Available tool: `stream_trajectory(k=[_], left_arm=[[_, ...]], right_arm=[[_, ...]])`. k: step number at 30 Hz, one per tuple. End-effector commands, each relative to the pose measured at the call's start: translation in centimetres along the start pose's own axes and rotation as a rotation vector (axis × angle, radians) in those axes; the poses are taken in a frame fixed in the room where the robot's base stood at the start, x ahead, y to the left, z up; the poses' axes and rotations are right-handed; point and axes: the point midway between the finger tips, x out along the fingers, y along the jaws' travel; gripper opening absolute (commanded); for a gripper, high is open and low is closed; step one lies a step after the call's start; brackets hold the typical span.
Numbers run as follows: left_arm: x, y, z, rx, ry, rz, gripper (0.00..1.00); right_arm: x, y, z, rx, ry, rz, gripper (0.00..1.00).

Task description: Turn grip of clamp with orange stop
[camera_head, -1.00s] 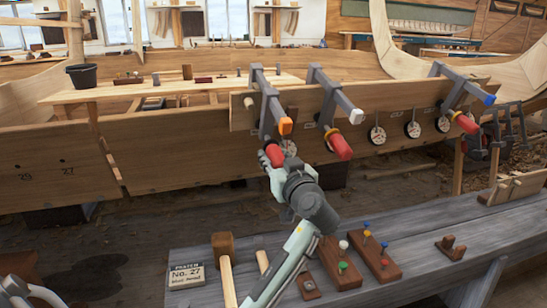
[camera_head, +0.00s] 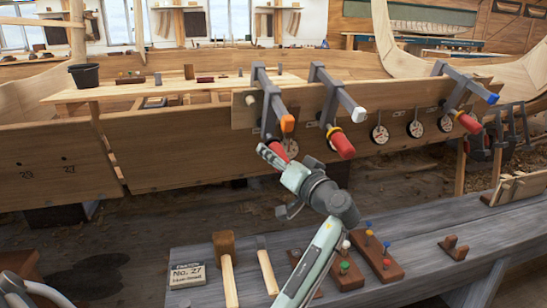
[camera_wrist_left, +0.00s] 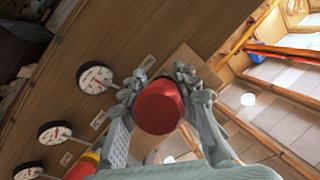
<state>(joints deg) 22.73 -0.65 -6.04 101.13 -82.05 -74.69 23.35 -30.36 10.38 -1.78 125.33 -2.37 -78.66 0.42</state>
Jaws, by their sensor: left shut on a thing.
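The clamp with the orange stop (camera_head: 287,123) is the leftmost of three grey clamps on the hull plank. Its red grip (camera_head: 291,147) is mostly hidden behind my left gripper (camera_head: 268,155) in the head view. In the left wrist view the red grip (camera_wrist_left: 158,108) sits between the two fingers of my left gripper (camera_wrist_left: 160,84), which is shut on it. The head view shows the hand tilted, with the wrist to the lower right of the grip. My right gripper is in neither view.
The clamp with the white stop (camera_head: 356,115) and its red grip (camera_head: 342,145) stand close on the right. The clamp with the blue stop (camera_head: 491,98) is farther right. Round dials (camera_head: 380,134) hang along the plank.

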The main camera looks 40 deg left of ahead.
Motion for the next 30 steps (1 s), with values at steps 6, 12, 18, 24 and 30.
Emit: stream_trajectory(k=[6, 12, 18, 24, 30], left_arm=[[-0.1, -0.1, 0.1, 0.189, -0.001, -0.078, 0.01], [-0.1, -0.3, 0.1, 0.352, 0.000, -0.143, 0.01], [-0.1, -0.4, 0.0, 0.479, -0.001, -0.195, 0.02], [-0.2, -0.6, -0.1, 0.564, 0.000, -0.229, 0.01], [-0.2, -0.6, -0.2, 0.606, 0.001, -0.246, 0.01]], right_arm=[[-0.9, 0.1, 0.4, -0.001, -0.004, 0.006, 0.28], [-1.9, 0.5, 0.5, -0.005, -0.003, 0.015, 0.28], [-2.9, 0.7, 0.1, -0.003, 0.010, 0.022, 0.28], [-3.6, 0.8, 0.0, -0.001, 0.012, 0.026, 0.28], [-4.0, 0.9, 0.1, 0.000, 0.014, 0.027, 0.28]])
